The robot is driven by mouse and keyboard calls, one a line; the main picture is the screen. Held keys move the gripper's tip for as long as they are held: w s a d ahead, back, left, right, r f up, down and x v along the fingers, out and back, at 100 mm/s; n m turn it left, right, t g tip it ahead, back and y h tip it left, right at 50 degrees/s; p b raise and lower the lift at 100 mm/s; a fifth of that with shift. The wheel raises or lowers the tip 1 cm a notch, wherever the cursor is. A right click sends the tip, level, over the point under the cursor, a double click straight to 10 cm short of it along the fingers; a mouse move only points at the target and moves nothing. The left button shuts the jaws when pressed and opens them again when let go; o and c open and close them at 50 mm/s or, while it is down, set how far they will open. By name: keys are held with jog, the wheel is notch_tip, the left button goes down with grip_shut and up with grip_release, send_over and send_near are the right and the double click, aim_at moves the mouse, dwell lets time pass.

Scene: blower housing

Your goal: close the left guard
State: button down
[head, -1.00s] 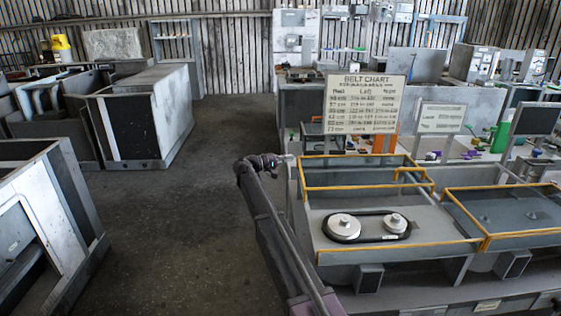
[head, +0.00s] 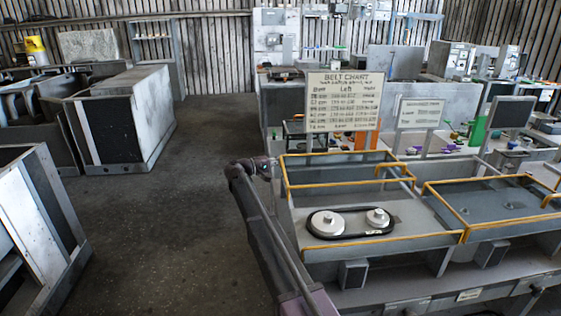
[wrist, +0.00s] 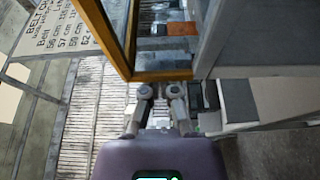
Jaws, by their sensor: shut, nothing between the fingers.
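The left guard (head: 347,182) is a clear panel in a yellow frame. It stands open, raised behind the left bay (head: 408,218), where a black belt (head: 350,233) runs round two silver pulleys (head: 326,223). My gripper (head: 275,166) is shut and empty, just left of the guard's frame in the head view. In the wrist view my fingers (wrist: 160,92) are close below a corner of the yellow frame (wrist: 160,75). I cannot tell whether they touch it.
The right bay's yellow-framed guard (head: 500,205) lies flat. A belt chart sign (head: 343,100) and a smaller sign (head: 420,112) stand behind the housing. Grey cabinets (head: 125,118) stand at the left, with open floor (head: 170,220) between.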

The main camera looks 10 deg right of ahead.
jog(key=s, duration=2.5)
jog(key=shift+s+f, duration=0.1)
jog(key=shift+s+d, duration=0.1)
jog(key=shift+w, duration=0.75)
jog(key=w, duration=0.3)
send_near(290, 206)
jog(key=w+r, duration=0.1)
jog(key=w, duration=0.2)
jog(key=w+r, duration=0.1)
jog(key=shift+w+r, duration=0.15)
jog(key=shift+r, duration=0.15)
